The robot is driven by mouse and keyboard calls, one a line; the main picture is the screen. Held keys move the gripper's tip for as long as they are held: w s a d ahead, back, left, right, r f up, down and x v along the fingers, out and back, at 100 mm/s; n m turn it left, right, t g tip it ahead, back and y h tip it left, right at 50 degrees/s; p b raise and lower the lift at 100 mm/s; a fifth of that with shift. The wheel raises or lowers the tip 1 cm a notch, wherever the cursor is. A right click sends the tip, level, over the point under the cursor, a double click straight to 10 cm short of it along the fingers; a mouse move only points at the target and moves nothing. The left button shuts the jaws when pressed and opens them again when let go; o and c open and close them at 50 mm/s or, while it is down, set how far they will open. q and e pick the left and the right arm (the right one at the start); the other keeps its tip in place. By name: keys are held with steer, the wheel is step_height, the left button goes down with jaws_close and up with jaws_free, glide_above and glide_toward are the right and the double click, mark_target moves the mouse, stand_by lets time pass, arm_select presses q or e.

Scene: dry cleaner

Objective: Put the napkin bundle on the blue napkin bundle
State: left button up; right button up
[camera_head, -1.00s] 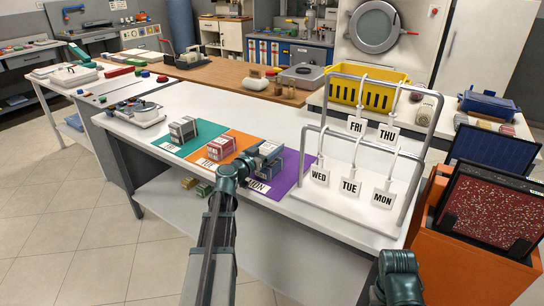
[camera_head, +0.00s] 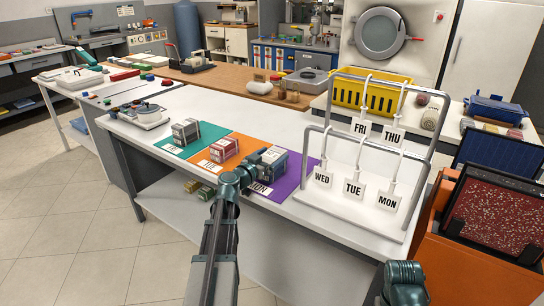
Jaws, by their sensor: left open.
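A red-and-white napkin bundle (camera_head: 224,149) sits on the orange mat (camera_head: 207,166). A grey-and-white bundle (camera_head: 186,131) sits on the teal mat (camera_head: 172,149). A dark bluish bundle (camera_head: 279,165) is at the purple mat (camera_head: 285,189), which carries a MON label. My left gripper (camera_head: 268,162) is open, right at this bluish bundle and partly covering it. I cannot tell whether they touch. My right gripper is out of frame; only part of my right arm shows at the lower right.
A white rack (camera_head: 349,206) with hanging day tags stands right of the mats. Small bundles (camera_head: 205,192) lie on the lower shelf. The counter behind the mats is clear.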

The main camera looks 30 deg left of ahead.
arm_select(q)
steer(key=s, duration=0.8)
steer(key=s+a+r, duration=0.1)
steer(key=s, duration=0.3)
steer(key=shift+p, duration=0.3)
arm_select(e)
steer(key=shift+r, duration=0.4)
arm_select(q)
steer(key=shift+f, duration=0.1)
